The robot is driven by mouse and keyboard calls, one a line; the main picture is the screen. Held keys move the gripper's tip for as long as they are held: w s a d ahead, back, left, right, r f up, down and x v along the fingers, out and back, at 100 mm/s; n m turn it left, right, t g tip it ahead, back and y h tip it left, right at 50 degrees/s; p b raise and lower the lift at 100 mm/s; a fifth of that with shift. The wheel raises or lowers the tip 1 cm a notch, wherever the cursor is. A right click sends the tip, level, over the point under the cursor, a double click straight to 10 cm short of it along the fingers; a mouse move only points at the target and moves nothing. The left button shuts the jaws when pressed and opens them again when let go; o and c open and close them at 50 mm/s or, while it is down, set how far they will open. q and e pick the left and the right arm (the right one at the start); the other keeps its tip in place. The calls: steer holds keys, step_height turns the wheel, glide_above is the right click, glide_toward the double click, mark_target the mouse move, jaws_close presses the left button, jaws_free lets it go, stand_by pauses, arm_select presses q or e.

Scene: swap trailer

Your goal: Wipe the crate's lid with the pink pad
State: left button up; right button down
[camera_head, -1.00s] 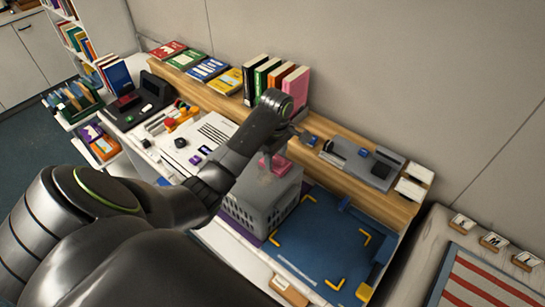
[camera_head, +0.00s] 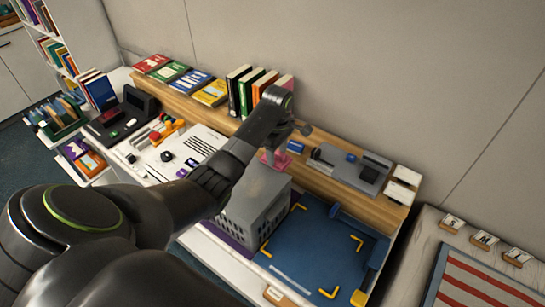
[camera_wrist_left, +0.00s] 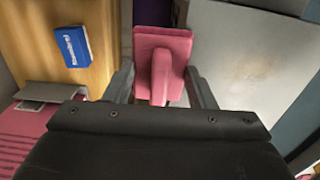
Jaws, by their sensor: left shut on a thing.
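My left gripper (camera_head: 274,152) is shut on the pink pad (camera_head: 273,161) by its upright grip. In the left wrist view the pad (camera_wrist_left: 178,48) sits between the two fingers, its flat plate facing away from me. The grey crate (camera_head: 262,219) stands on the desk with its pale lid (camera_head: 258,186) on top. The pad is at the lid's back edge, towards the shelf. In the left wrist view the lid (camera_wrist_left: 245,45) lies right of the pad and bears a faint brownish smudge (camera_wrist_left: 253,70). I cannot tell whether the pad touches anything. My right gripper is not in view.
A wooden shelf (camera_head: 311,178) runs behind the crate, with upright books (camera_head: 246,92) and a grey tray (camera_head: 352,170). A small blue box (camera_wrist_left: 72,47) lies on it near the pad. A blue mat (camera_head: 318,243) with yellow corner marks lies right of the crate.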

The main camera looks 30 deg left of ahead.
mark_target(256, 183)
arm_select(q)
steer(key=shift+w+d, duration=0.1)
steer(key=shift+w, duration=0.05)
steer(key=shift+s+f, duration=0.1)
steer(key=shift+s, duration=0.7)
steer(key=shift+s+a, duration=0.15)
steer(key=shift+s, duration=1.4)
steer(key=shift+s+a, duration=0.15)
steer(key=shift+s, duration=1.35)
steer(key=shift+s+a, duration=0.15)
steer(key=shift+s, duration=1.4)
steer(key=shift+w+d, duration=0.15)
steer(key=shift+w, duration=1.65)
steer(key=shift+w+d, duration=0.15)
steer(key=shift+w, duration=1.7)
steer(key=shift+w+d, duration=0.15)
steer(key=shift+w, duration=1.65)
steer(key=shift+r, duration=3.1)
steer(key=shift+r, duration=0.1)
